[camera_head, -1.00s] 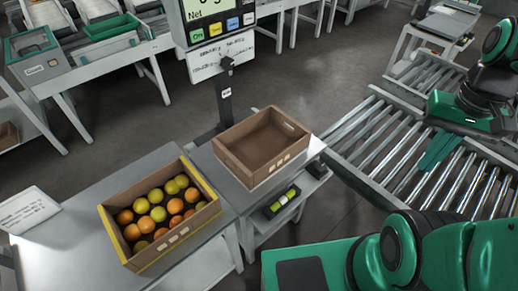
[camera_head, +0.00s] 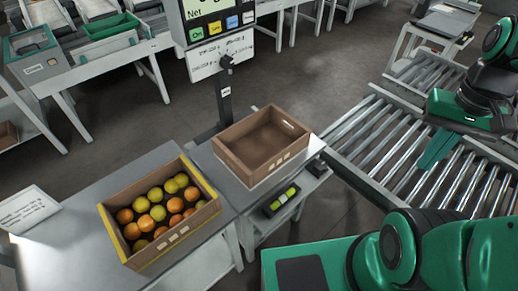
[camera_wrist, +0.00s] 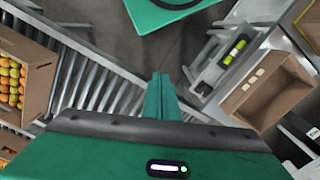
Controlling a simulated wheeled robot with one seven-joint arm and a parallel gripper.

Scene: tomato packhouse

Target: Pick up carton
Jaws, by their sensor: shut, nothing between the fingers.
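An empty brown carton (camera_head: 262,146) stands upright on the small weighing stand in the middle of the head view. It also shows at the right of the wrist view (camera_wrist: 268,88). A second carton (camera_head: 165,243), with yellow-edged ends, stands on the table to the left and holds several orange and yellow-green tomatoes (camera_head: 158,208). My gripper (camera_head: 430,165) is over the roller conveyor at the right, well apart from both cartons. In the wrist view my gripper's fingers (camera_wrist: 161,92) are together with nothing between them.
A scale display (camera_head: 218,25) on a post rises behind the empty carton. The roller conveyor (camera_head: 385,150) lies to the right. A sign (camera_head: 28,208) stands on the left table. A small dark device with a green part (camera_head: 283,200) sits on a lower shelf.

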